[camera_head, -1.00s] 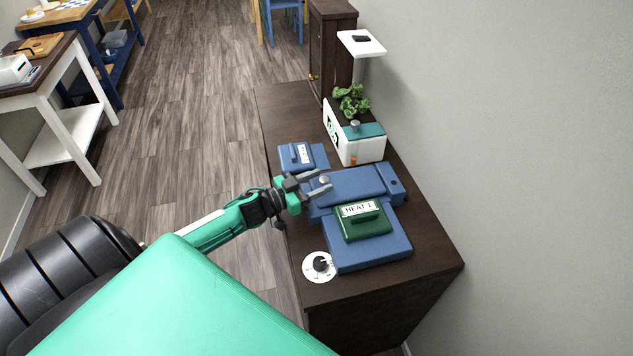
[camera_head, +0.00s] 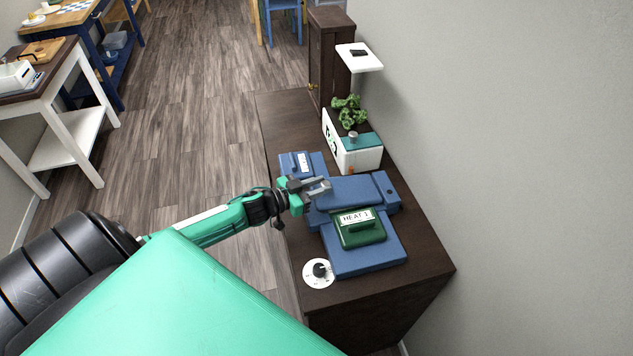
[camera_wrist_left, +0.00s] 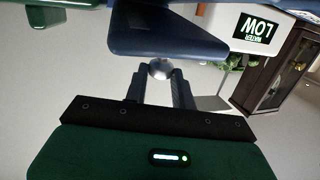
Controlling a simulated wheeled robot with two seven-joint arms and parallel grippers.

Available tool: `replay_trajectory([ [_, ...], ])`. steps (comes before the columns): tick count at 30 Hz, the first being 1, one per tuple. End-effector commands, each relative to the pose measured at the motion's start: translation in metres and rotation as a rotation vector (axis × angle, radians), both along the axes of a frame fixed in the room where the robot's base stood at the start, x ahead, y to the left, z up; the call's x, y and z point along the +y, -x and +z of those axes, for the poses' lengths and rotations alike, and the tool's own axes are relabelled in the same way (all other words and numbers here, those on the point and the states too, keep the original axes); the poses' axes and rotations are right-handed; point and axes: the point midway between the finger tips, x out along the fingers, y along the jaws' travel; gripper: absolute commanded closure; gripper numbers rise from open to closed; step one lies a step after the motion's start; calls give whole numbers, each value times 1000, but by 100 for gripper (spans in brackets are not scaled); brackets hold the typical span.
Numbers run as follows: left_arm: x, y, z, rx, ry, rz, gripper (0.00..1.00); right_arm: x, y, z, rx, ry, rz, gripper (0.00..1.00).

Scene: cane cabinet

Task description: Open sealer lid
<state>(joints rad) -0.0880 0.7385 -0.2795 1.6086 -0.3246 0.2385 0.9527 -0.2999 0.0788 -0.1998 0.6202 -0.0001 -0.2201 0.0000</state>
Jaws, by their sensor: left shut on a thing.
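The blue sealer (camera_head: 367,257) sits on the dark cabinet top, with its blue lid (camera_head: 350,189) across its far part. In the left wrist view, the lid (camera_wrist_left: 165,38) fills the top middle, with a round silver knob (camera_wrist_left: 160,69) at its near edge. My left gripper (camera_head: 322,188) reaches in from the left at the lid's left edge. It is shut on the knob, which sits between the fingertips (camera_wrist_left: 160,75) in the wrist view and is mostly hidden by the fingers in the head view. The lid looks lowered. My right gripper is not in view.
A green block labelled HEAT 1 (camera_head: 361,229) rests on the sealer. A white dial (camera_head: 319,272) is at the near left. A smaller blue block (camera_head: 302,164) and a white box with a teal top (camera_head: 358,155) stand beyond. The wall is close on the right.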

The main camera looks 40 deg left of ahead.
Motion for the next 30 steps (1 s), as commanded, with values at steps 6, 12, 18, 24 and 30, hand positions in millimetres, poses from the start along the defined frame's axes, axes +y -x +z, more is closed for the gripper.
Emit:
replay_trajectory([
  [6, -9, -12, 42, -10, 5, -2, 100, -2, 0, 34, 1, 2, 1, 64],
  [12, -16, -21, 57, -9, 6, -2, 100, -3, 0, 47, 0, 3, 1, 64],
  [18, -18, -23, 58, -9, 4, -1, 100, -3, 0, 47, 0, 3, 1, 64],
  [24, -18, -23, 58, -10, 5, -1, 100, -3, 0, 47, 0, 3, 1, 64],
  [30, -18, -22, 57, -7, 4, -1, 52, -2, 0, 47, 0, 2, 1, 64],
])
